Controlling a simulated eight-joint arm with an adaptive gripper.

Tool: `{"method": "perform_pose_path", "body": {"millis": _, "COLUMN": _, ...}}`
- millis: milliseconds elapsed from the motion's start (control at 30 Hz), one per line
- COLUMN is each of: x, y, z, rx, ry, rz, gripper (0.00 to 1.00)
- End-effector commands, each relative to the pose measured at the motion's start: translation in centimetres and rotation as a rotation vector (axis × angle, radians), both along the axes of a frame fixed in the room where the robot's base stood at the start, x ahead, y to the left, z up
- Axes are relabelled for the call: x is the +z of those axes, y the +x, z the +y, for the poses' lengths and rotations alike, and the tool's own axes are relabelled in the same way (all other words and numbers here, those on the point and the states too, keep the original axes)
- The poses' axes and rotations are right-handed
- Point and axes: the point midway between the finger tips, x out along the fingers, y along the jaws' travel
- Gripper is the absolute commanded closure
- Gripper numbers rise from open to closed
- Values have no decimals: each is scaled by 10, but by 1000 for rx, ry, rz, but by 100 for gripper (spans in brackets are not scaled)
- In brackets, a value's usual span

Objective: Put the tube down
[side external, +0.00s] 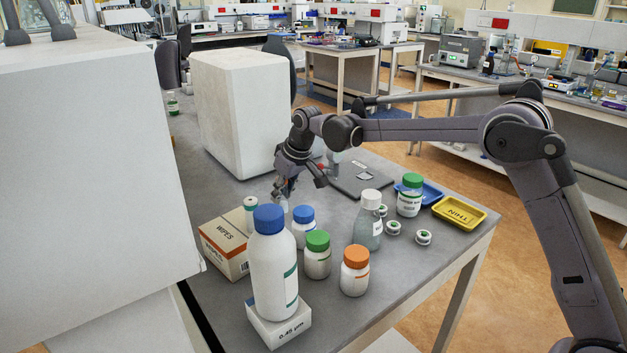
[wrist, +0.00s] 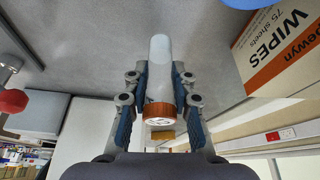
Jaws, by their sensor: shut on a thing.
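The tube (wrist: 160,62) is pale and translucent with an orange cap (wrist: 159,115). In the wrist view it lies between both fingers of my gripper (wrist: 160,80), which is shut on it, with its plain end reaching out past the fingertips. In the side external view my gripper (side external: 284,190) is low over the grey table, behind the blue-capped bottles. The tube is mostly hidden there, and I cannot tell whether its lower end touches the table.
The wipes box (side external: 223,245) stands close by, also seen in the wrist view (wrist: 285,45). A tall blue-capped bottle (side external: 273,270), a smaller blue-capped bottle (side external: 303,228), green-capped (side external: 317,258) and orange-capped (side external: 355,275) bottles crowd the front. A yellow tray (side external: 459,212) sits right.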

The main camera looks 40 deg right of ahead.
Motion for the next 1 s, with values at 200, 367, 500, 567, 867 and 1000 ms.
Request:
{"method": "perform_pose_path", "body": {"millis": 200, "x": -20, "y": 0, "z": -1, "rx": -1, "ry": 0, "rz": -1, "gripper": 93}}
{"method": "perform_pose_path", "body": {"millis": 367, "x": -20, "y": 0, "z": -1, "rx": -1, "ry": 0, "rz": -1, "gripper": 93}}
{"method": "perform_pose_path", "body": {"millis": 500, "x": -21, "y": 0, "z": -1, "rx": -1, "ry": 0, "rz": -1, "gripper": 93}}
{"method": "perform_pose_path", "body": {"millis": 567, "x": -23, "y": 0, "z": -1, "rx": -1, "ry": 0, "rz": -1, "gripper": 93}}
{"method": "perform_pose_path", "body": {"millis": 867, "x": -23, "y": 0, "z": -1, "rx": -1, "ry": 0, "rz": 0, "gripper": 52}}
{"method": "perform_pose_path", "body": {"millis": 1000, "x": -21, "y": 0, "z": -1, "rx": -1, "ry": 1, "rz": -1, "gripper": 52}}
